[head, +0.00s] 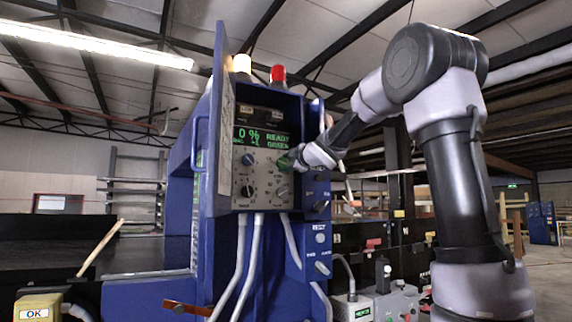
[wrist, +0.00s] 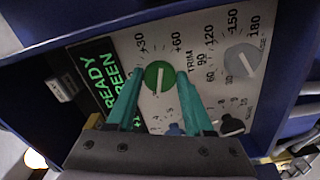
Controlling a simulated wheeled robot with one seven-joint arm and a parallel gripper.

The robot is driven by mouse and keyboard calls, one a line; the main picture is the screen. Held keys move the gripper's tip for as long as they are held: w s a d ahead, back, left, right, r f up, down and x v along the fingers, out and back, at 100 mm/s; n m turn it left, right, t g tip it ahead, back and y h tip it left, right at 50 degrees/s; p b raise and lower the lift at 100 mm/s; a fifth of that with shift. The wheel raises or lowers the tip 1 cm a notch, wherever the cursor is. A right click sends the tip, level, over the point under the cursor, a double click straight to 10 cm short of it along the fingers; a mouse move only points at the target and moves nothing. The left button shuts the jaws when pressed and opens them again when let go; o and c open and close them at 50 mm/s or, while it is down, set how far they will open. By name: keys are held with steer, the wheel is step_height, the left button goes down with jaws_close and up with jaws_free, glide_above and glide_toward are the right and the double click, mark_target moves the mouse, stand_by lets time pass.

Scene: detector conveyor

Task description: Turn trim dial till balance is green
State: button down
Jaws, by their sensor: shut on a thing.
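The trim dial (wrist: 154,88) is a round green knob with a white pointer line, beside the word TRIM and a printed scale in the wrist view. My gripper (wrist: 160,78) is shut on it, one teal finger on each side. In the head view my gripper (head: 291,160) reaches the panel from the right and covers part of the green dial (head: 282,163). The display (head: 261,138) shows "0 %" and "READY GREEN" in green letters. The wrist view shows part of this display (wrist: 104,82), cut by a finger.
The blue cabinet (head: 228,100) surrounds the panel, with side walls standing out. A blue knob (head: 249,159) and other knobs sit close by; a grey one (wrist: 242,61) shows in the wrist view. A red lamp (head: 278,74) tops the cabinet. Grey hoses (head: 240,260) hang below.

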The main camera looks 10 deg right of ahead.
stand_by(0.4)
steer(key=shift+c, duration=1.5)
jaws_free()
steer(key=v, duration=1)
steer(key=shift+s+d, duration=0.15)
steer(key=shift+s, duration=0.25)
